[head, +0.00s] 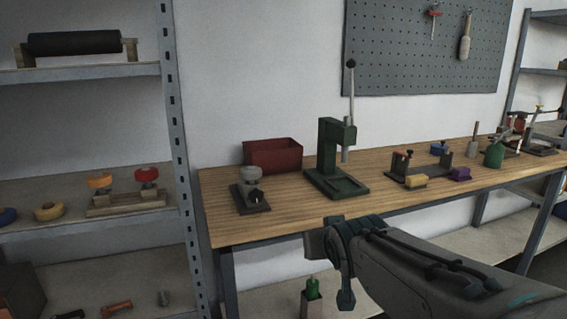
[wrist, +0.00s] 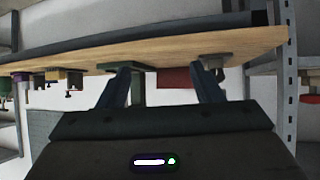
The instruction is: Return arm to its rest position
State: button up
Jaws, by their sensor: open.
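My arm reaches in from the lower right of the head view, with its wrist end in front of the workbench (head: 225,222). My gripper (wrist: 161,72) shows in the wrist view with its two fingers spread and nothing between them. The wrist picture is upside down, with the bench top (wrist: 180,50) crossing its upper part. The fingers point toward the bench's front side and overlap the items there in the picture.
A green lever press (head: 328,150), a red bin (head: 273,156) and a small clamp fixture (head: 250,190) stand on the bench. A metal shelf (head: 90,72) is at left. The bench's front edge is near my wrist.

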jog(key=s+d+r+g+p, duration=0.3)
jog(key=s+g+p, duration=0.1)
jog(key=s+p, duration=0.4)
jog(key=s+d+r+m+g+p, duration=0.1)
jog(key=s+d+r+g+p, duration=0.2)
jog(key=s+p, duration=0.5)
jog(key=shift+s+d+m+g+h, duration=0.15)
jog(key=shift+s+m+g+h, duration=0.2)
jog(key=shift+s+g, duration=0.6)
